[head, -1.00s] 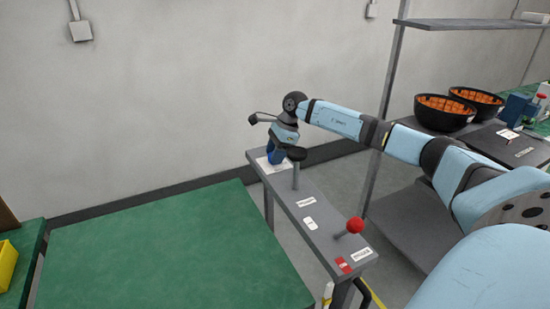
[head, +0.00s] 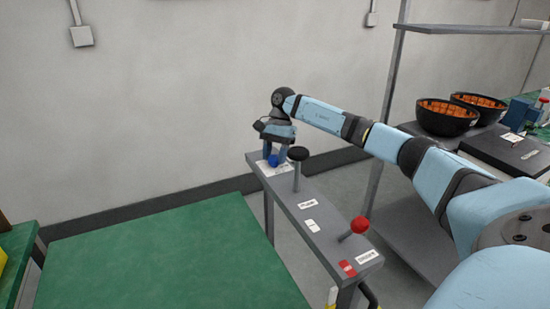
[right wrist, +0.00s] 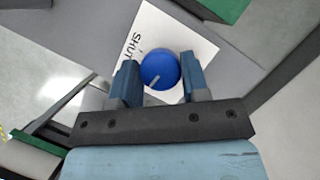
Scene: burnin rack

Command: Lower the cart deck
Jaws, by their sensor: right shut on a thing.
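My right gripper (head: 275,155) points down over the far end of a narrow grey panel (head: 321,224). It is shut on a round blue knob (head: 273,160). In the right wrist view the knob (right wrist: 160,69) sits between the two blue fingers, with a light mark on its face. A white label (right wrist: 190,32) lies beneath it, its lettering partly hidden and beginning "SHUT". A black-topped lever (head: 298,154) and a red-ball lever (head: 359,225) stand nearer on the same panel. A broad green surface (head: 165,255) lies left of the panel. My left gripper is not in view.
A grey shelf rack (head: 395,110) stands at the right, with two black bowls (head: 445,117) of orange contents and a dark flat box (head: 505,150). A wall runs behind the panel. The green surface is bare. Small labels lie along the panel.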

